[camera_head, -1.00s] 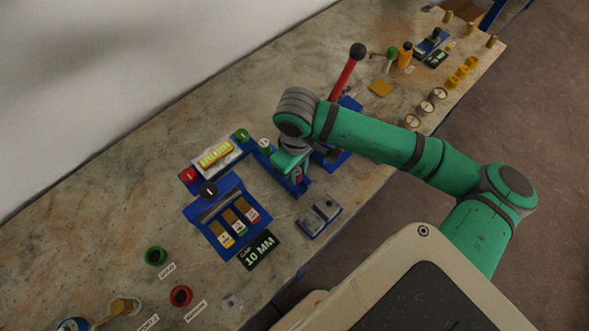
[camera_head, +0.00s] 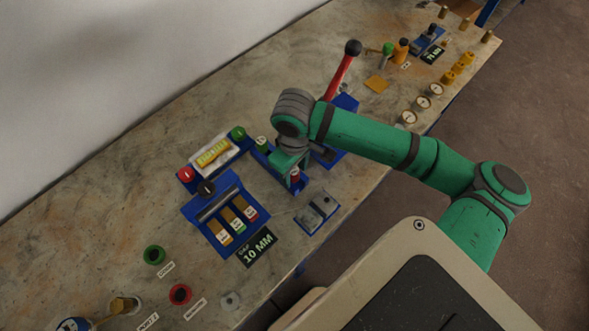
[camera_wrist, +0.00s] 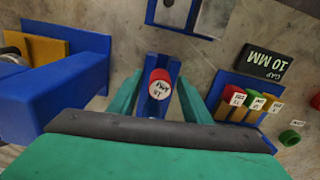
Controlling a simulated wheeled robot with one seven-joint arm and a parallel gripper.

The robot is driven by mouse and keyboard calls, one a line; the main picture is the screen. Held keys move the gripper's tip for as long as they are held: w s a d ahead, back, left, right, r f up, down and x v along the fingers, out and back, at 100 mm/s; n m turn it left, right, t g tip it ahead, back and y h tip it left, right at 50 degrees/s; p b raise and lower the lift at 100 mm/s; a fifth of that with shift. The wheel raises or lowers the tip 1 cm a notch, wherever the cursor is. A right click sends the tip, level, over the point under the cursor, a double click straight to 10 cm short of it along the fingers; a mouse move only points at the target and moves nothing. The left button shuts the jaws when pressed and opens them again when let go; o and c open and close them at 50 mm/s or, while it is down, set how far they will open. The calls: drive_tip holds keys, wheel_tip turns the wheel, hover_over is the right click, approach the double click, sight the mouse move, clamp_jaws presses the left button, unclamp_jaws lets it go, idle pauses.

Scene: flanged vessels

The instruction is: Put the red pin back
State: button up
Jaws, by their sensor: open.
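A red pin (camera_wrist: 160,80) with a white label on its top stands upright in a blue holder (camera_wrist: 164,62). In the wrist view it sits between the two green fingers of my open gripper (camera_wrist: 161,97). There is a visible gap to each finger, so I do not see them gripping it. In the head view the red pin (camera_head: 295,175) shows just below my gripper (camera_head: 288,163), at the near end of the blue holder. A green-topped pin (camera_head: 262,143) stands at the holder's far end. The pin's lower part is hidden.
Left of the holder is a blue rack (camera_head: 222,222) with several labelled blocks and a "10 MM" sign (camera_head: 257,247). A red-handled lever (camera_head: 342,75) rises behind my arm. A grey plate (camera_head: 318,210) lies near the front edge. Green (camera_head: 154,255) and red (camera_head: 180,294) rings lie front left.

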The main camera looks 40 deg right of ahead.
wheel_tip(320, 180, up, 13)
idle(0.5)
